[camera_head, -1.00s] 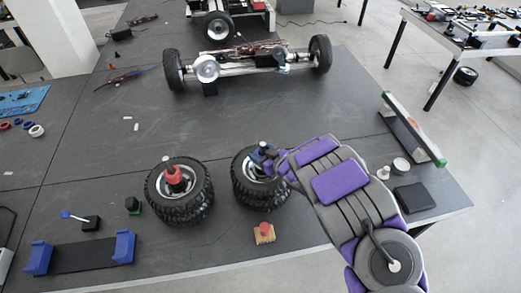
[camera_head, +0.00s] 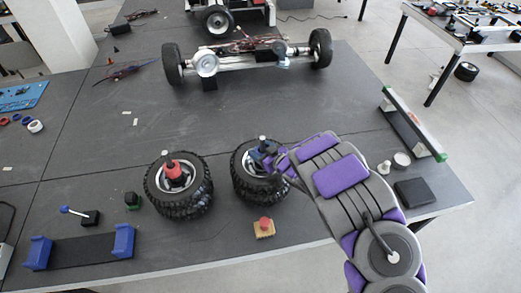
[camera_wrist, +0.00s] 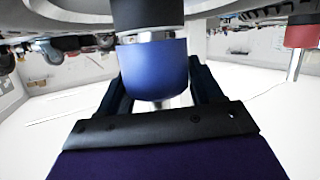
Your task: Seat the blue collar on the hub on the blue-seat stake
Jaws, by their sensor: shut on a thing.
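The blue collar (camera_head: 262,153) is around the upright stake (camera_head: 262,139) at the middle of the right-hand wheel (camera_head: 251,187). My gripper (camera_head: 272,160) reaches in from the right and is shut on the collar. In the wrist view, which looks upside down, the collar (camera_wrist: 155,72) sits between my dark fingers (camera_wrist: 155,90). A shiny metal band (camera_wrist: 150,36) shows between it and a dark blue part (camera_wrist: 147,14), likely the seat. The stake tip sticks out past the collar. The hub is partly hidden by my gripper.
A red collar (camera_head: 173,168) is on the stake of the left-hand wheel (camera_head: 188,201). A red button on a yellow base (camera_head: 264,228) lies in front. A blue-ended cradle (camera_head: 78,250) is at front left. An axle with wheels (camera_head: 250,60) stands behind; the mid-table is clear.

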